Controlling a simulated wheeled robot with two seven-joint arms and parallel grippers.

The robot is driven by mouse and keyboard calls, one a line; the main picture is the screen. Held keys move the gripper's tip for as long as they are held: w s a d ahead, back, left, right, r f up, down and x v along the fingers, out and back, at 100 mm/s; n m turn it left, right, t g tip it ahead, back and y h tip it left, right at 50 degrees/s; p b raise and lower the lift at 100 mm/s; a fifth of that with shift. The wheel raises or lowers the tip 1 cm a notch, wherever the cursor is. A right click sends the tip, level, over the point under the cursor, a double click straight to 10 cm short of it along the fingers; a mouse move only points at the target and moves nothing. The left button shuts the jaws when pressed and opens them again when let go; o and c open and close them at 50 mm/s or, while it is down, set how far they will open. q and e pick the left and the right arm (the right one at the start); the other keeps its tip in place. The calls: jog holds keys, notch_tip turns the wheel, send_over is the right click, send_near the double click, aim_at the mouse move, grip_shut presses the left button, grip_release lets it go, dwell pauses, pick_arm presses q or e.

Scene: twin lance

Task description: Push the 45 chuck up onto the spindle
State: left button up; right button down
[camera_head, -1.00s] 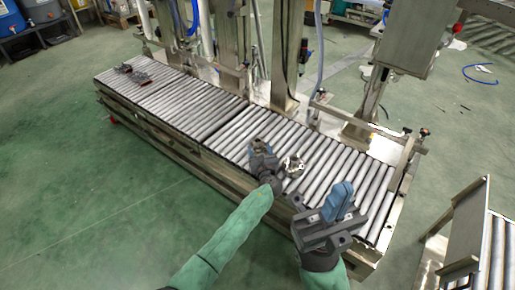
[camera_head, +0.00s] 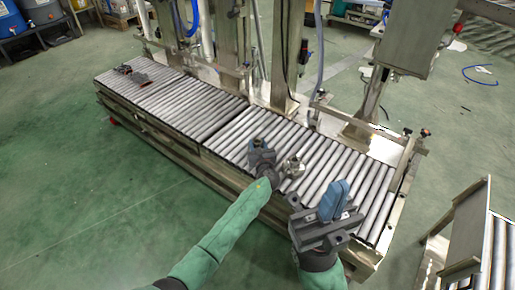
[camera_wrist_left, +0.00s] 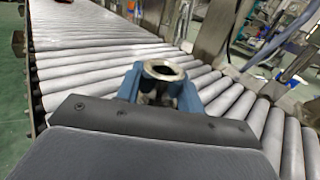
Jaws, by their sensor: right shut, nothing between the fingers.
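My left gripper (camera_head: 260,150) is over the right part of the roller conveyor. In the left wrist view, its blue fingers (camera_wrist_left: 188,98) flank a metal chuck-like part (camera_wrist_left: 163,72) with a dark round opening at the top, and they look closed on it. Its lower part is hidden by the gripper body. A small silver part (camera_head: 292,166) shows just right of the left gripper in the head view; I cannot tell which size either part is. My right gripper (camera_head: 338,197) is shut and empty near the conveyor's front edge. I cannot single out the spindle.
The roller conveyor (camera_head: 190,105) runs from back left to front right. A dark part with red on it (camera_head: 131,76) lies at its far left end. Upright metal posts (camera_head: 287,60) stand behind the rollers. A second roller section (camera_head: 497,250) is at the right.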

aim_at(258, 139)
pick_arm(q)
jog(key=shift+c, duration=0.9)
jog(key=shift+r+p, duration=1.45)
jog(key=shift+r, duration=0.1)
